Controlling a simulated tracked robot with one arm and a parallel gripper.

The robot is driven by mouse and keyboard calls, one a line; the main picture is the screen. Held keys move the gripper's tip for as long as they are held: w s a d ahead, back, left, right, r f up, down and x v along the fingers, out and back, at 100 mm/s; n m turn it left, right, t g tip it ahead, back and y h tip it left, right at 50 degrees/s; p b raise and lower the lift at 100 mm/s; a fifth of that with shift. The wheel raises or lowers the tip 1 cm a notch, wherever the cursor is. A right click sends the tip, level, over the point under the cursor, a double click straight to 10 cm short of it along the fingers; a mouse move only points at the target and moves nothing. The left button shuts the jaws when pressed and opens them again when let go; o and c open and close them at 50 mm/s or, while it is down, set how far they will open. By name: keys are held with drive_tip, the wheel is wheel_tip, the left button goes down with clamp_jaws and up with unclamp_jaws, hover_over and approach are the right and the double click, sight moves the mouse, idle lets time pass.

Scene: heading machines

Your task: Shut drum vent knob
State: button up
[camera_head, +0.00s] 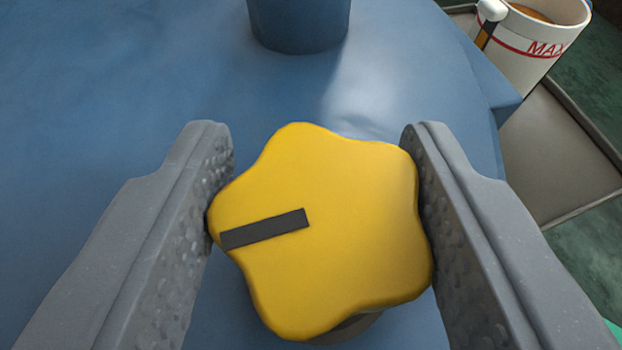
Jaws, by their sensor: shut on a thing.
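The drum vent knob (345,215) is yellow and lobed, with a dark bar (264,229) on its face. The bar runs from near the centre to the left edge, tilted slightly down to the left. My gripper (318,185) has one grey finger on each side of the knob and is shut on it. A bit of dark stem shows under the knob's lower right edge; the rest of its mount is hidden. The knob stands on a blue drum (110,90) that fills most of the view.
A blue cylindrical stub (298,24) rises from the drum at the top centre. At the upper right, a white mug marked MAX (535,45) holds brown liquid and stands by a grey tray-like surface (555,155). A green floor shows at the right edge.

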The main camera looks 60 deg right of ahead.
drive_tip(key=shift+m+g+b, duration=0.35)
drive_tip(key=shift+m+g, duration=0.05)
idle(0.4)
drive_tip(key=o, duration=1)
drive_tip(key=b+v, duration=0.1)
drive_tip(key=v, duration=1.2)
drive_tip(key=shift+s+a, duration=0.15)
drive_tip(key=shift+a, duration=0.25)
